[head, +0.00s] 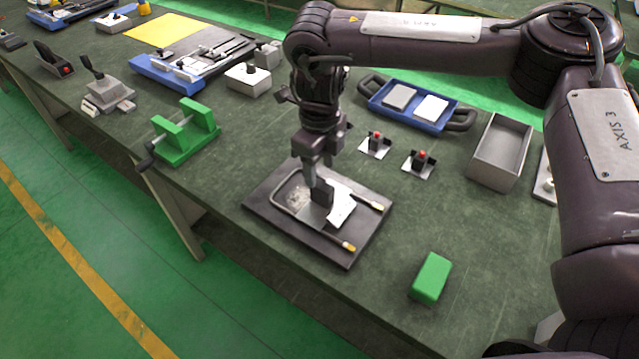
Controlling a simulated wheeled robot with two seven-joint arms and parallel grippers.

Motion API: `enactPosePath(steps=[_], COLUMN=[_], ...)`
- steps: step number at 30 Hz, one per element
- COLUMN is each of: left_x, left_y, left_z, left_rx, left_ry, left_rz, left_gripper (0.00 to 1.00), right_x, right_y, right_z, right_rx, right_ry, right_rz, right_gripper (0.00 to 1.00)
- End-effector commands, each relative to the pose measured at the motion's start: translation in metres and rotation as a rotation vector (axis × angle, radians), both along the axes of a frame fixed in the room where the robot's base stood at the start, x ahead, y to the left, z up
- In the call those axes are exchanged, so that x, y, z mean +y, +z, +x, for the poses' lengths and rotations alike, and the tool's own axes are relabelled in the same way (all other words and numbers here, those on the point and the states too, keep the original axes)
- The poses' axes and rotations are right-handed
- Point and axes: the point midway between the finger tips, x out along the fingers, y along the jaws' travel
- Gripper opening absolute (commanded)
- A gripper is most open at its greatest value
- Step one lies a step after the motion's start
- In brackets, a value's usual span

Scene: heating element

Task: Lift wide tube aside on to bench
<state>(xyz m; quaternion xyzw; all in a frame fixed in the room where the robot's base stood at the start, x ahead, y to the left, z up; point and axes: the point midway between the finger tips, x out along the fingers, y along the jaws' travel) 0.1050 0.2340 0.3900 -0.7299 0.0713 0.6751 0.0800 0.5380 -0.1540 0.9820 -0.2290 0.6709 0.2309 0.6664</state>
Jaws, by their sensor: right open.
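The wide tube (312,226) is a grey U-shaped tube with brass-coloured ends. It lies on a dark plate (262,212) on the bench (240,262), its bend toward the left and its ends toward the right. My right gripper (320,194) points down over the middle of the plate, between the tube's legs in the picture. It is open, and its fingers hide part of the tube and plate. I cannot tell whether the fingers touch the tube. A pale metallic sheet (340,206) and a light grainy patch lie inside the U. My left gripper is out of view.
A green block (431,278) lies front right. A green vise (183,133) is left. Bare bench lies between the plate and the green block.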

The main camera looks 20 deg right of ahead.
Motion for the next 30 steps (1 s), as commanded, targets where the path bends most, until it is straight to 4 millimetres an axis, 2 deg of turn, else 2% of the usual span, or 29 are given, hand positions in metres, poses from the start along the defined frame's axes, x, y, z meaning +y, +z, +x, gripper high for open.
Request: enactPosePath(steps=[4,7,11,15,18,26,27,30], left_x=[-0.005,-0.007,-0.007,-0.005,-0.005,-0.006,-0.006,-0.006], left_y=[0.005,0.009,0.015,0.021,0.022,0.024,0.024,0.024], left_z=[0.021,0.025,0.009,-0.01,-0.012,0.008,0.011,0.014], left_rx=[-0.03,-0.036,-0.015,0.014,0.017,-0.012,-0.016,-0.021], left_ry=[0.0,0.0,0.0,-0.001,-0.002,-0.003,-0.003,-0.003], left_rz=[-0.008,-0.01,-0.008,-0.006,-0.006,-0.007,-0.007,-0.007], left_gripper=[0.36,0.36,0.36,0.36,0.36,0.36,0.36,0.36], right_x=[0.0,0.0,0.001,0.001,0.001,0.001,0.001,0.001], right_y=[-0.013,-0.024,-0.039,-0.061,-0.072,-0.077,-0.077,-0.077], right_z=[-0.001,-0.002,-0.005,-0.007,-0.006,-0.006,-0.006,-0.006], right_rx=[0.003,0.002,0.004,0.003,0.001,-0.001,-0.001,-0.001], right_ry=[0.0,0.0,0.0,0.0,0.0,0.0,0.0,0.0], right_rz=[-0.001,0.0,0.0,-0.001,0.0,0.001,0.001,0.001], right_gripper=[0.49,0.49,0.49,0.49,0.49,0.49,0.48,0.35])
